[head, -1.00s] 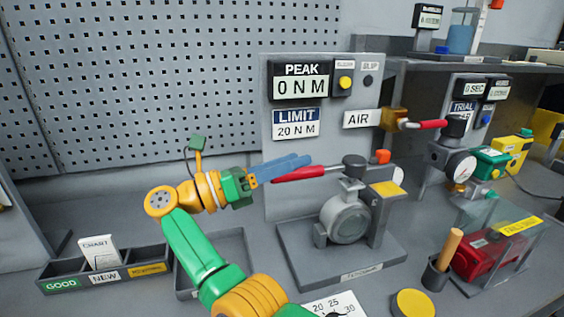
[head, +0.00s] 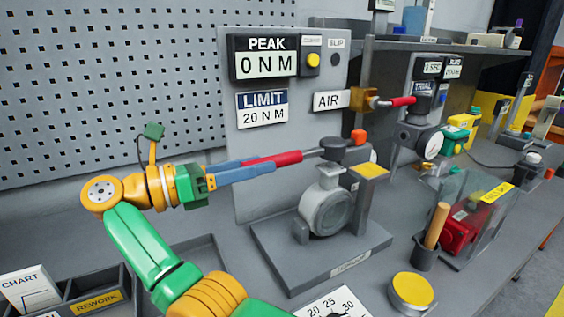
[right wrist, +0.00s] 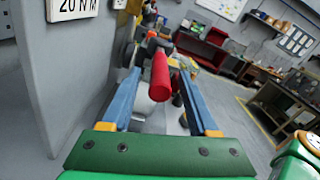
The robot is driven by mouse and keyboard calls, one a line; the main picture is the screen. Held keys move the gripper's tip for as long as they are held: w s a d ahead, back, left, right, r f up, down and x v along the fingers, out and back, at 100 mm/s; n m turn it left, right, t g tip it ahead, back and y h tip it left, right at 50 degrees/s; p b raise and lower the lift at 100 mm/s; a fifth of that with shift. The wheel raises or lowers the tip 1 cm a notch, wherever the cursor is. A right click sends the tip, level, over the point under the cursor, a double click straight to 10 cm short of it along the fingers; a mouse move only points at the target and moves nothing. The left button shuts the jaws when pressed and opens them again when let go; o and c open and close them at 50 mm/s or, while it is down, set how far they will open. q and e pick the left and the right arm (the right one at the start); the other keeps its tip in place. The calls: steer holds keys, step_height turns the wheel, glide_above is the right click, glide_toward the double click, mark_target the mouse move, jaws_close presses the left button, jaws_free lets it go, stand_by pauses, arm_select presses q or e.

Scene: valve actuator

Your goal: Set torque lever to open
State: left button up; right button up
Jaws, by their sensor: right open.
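The torque lever, with a red grip (head: 275,159) and a grey shaft, points left from the dark hub (head: 344,150) on top of the grey valve body (head: 326,209). It lies nearly level. My right gripper (head: 250,167) comes in from the left with its blue fingers at the red grip's free end. In the right wrist view the red grip (right wrist: 160,77) lies between the two spread fingers, with gaps on both sides. The gripper is open. The far end of the lever is hidden behind the grip there. My left gripper is not in view.
A grey panel stands behind the valve with a PEAK display (head: 264,58) reading 0 NM and a LIMIT sign (head: 262,109) reading 20 NM. A red-handled air valve (head: 402,102) is right of it. A wooden-handled tool (head: 437,226) and yellow-topped puck (head: 412,289) stand right of the base.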

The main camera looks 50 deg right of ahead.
mark_target(298, 155)
steer(key=p+x, duration=0.1)
steer(key=x, duration=0.5)
jaws_close()
stand_by(1.3)
